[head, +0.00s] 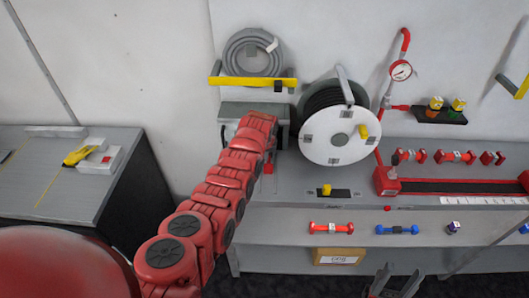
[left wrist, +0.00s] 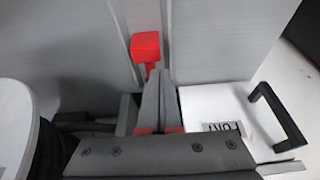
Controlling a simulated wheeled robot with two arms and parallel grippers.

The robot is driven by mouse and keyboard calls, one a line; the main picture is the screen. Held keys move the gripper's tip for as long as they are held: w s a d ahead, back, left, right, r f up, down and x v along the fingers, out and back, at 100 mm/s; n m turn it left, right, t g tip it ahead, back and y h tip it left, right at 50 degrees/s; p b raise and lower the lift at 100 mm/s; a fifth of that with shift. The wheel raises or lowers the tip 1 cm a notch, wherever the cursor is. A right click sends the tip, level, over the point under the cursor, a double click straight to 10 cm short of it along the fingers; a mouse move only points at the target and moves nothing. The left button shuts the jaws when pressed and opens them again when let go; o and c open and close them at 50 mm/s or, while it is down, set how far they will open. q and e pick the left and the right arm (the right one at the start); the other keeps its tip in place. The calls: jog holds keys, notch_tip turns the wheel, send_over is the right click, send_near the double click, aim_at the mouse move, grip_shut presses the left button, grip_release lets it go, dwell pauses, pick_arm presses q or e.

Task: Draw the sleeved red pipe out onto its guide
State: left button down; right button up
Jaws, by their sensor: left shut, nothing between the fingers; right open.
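A red pipe (head: 404,45) runs down the wall past a round gauge to the bench. On the bench, a red block (head: 386,181) stands at the left end of a long dark strip (head: 455,187). I cannot tell which part is the sleeved pipe or its guide. My left gripper (head: 268,167) is at the bench, left of the hose reel, largely hidden by my arm. In the left wrist view its fingers (left wrist: 158,75) are shut and empty, just short of a red block on a short stem (left wrist: 146,46). My right gripper (head: 396,282) is open and empty at the bottom, before the lower shelf.
The hose reel (head: 333,136) stands close to the right of my left gripper. A grey box (head: 228,110) is behind it, under a coiled hose (head: 253,55). Red and blue fittings (head: 397,230) lie on the lower shelf. A side table (head: 35,170) is at the left.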

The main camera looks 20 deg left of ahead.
pick_arm(q)
jog(key=shift+w+f, duration=0.15)
jog(key=shift+f, duration=0.45)
